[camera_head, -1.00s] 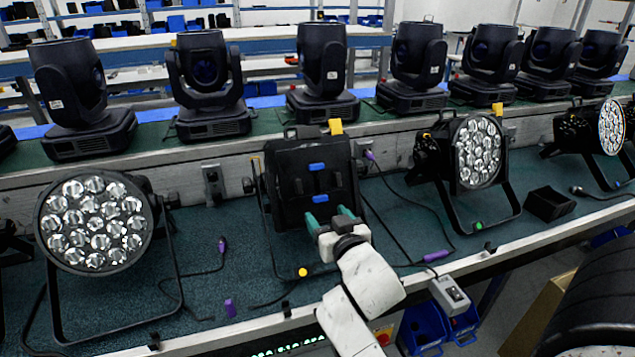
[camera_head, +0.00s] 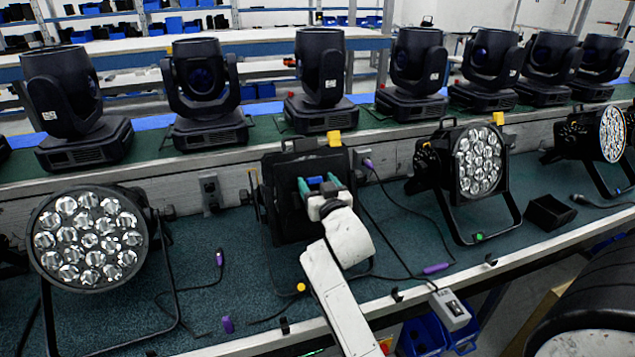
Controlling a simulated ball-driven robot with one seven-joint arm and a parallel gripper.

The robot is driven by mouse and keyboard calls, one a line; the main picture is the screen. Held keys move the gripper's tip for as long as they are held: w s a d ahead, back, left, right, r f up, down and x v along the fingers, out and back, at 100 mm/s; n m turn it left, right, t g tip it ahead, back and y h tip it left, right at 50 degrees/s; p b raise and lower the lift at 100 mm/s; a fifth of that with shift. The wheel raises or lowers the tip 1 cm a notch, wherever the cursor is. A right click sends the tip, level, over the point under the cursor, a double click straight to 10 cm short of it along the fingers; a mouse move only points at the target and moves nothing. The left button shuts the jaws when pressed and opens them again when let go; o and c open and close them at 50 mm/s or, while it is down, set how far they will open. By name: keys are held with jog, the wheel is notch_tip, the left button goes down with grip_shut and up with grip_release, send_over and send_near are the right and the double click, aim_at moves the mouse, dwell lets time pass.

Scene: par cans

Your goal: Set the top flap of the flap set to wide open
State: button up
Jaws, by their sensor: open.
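The flap set (camera_head: 285,202) is a black, square set of panels on the front of the middle par can, facing me. Its upper panel looks like the top flap (camera_head: 280,170), lying over the can's front. A blue tab (camera_head: 314,181) shows on it. My gripper (camera_head: 318,184) has green fingers and is at this tab, one finger on either side. The jaws are open, and I cannot tell whether they touch the tab. My gripper and arm hide the second, lower tab and part of the lower panels.
Par cans with bare lenses stand at left (camera_head: 90,238) and right (camera_head: 478,160) on the green bench top (camera_head: 225,270). Moving-head lights (camera_head: 205,95) line the raised shelf behind. Cables and purple connectors (camera_head: 436,268) lie nearby. A black open box (camera_head: 550,212) is at right.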

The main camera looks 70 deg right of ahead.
jog(key=shift+c, duration=0.4)
jog(key=c, duration=1)
jog(key=shift+r, duration=0.1)
